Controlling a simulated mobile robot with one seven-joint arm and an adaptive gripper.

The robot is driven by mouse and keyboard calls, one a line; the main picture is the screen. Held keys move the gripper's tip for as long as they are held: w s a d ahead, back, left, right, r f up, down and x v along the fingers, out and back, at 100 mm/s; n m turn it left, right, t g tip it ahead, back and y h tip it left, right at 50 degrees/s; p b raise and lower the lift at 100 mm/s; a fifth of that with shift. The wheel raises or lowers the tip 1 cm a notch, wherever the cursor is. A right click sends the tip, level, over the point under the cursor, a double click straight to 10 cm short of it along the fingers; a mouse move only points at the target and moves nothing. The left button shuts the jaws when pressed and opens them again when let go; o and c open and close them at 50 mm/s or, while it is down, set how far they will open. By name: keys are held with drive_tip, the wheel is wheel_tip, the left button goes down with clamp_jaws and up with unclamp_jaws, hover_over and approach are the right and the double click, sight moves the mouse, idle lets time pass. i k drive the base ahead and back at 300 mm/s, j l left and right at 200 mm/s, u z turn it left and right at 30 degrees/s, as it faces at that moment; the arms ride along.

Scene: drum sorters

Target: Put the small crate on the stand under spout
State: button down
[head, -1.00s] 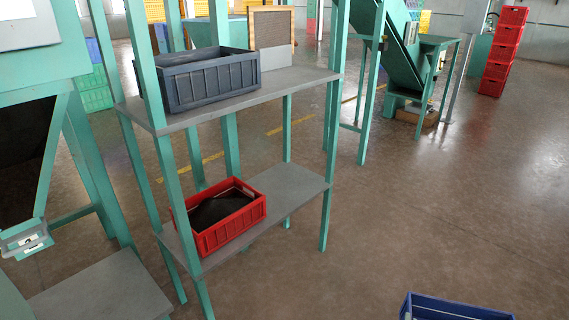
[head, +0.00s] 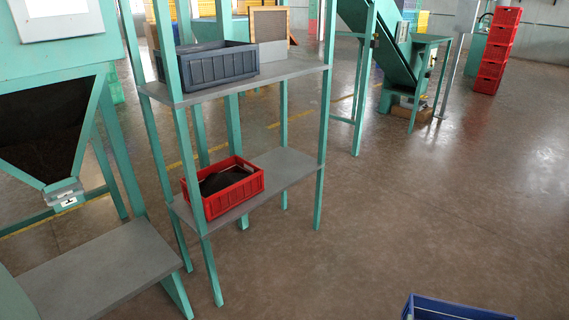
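A blue crate (head: 455,309) shows only by its far rim at the bottom edge of the view, right of centre; the rest is cut off. The stand (head: 100,272) is a bare grey top on green legs at the lower left, below the spout (head: 65,194) of a green hopper (head: 50,125). A red crate (head: 235,196) with dark contents sits on the lower shelf of a rack. A larger dark grey crate (head: 215,66) sits on its upper shelf. My gripper is out of view, so what holds the blue crate is hidden.
The green rack (head: 322,140) with grey shelves stands just right of the stand. Open brown floor (head: 420,210) lies to its right. A green conveyor (head: 388,45) and stacked red crates (head: 495,50) stand farther back. A framed board (head: 269,24) is behind the grey crate.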

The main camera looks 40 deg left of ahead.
sight(101, 265)
drive_tip(key=k+l+u, duration=0.1)
drive_tip(key=u, duration=0.25)
drive_tip(key=k+l+u, duration=0.15)
drive_tip(key=u, duration=1.3)
